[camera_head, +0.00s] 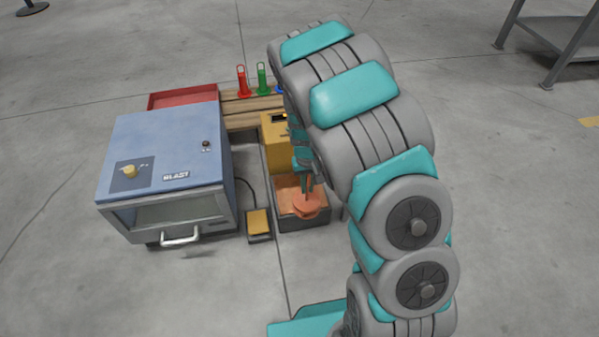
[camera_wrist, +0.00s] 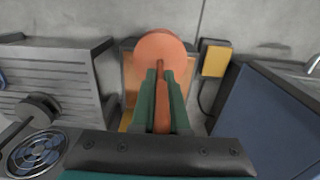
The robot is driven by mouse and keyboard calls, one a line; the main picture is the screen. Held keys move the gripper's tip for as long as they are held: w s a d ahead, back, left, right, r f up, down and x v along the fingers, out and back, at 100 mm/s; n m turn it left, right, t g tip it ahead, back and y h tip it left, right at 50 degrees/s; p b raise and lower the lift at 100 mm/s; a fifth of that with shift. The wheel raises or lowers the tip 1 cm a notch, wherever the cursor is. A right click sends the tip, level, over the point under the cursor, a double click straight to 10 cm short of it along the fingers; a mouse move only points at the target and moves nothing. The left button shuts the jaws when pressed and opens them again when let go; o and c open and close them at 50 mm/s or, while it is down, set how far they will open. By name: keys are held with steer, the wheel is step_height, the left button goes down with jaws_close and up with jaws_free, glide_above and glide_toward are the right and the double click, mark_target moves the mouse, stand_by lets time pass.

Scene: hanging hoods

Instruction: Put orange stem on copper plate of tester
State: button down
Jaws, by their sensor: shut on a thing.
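The orange stem (camera_head: 308,205) has a round disc at its lower end and a thin shaft. My gripper (camera_head: 306,183) is shut on the shaft, with the disc down over the tester's base. In the wrist view, my gripper's green fingers (camera_wrist: 162,88) clasp the orange stem (camera_wrist: 160,47) from both sides. The tester has a yellow housing (camera_head: 273,145) and a dark box base with a copper plate (camera_head: 286,184) on top. The copper plate also shows beside the disc in the wrist view (camera_wrist: 131,78). I cannot tell whether the disc touches the plate.
A blue cabinet marked BLAST (camera_head: 165,150) stands left, with a yellow pedal (camera_head: 258,222) between it and the tester. Behind, a wooden rack (camera_head: 250,112) holds a red stem (camera_head: 242,82) and a green stem (camera_head: 263,80); a blue one is partly hidden. A red tray (camera_head: 183,97) lies behind the cabinet.

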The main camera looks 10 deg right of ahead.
steer(key=w+f, duration=0.1)
steer(key=w, duration=0.9)
steer(key=shift+a, duration=0.2)
steer(key=shift+f, duration=1.7)
steer(key=shift+f, duration=0.15)
steer(key=c, duration=0.9)
jaws_free()
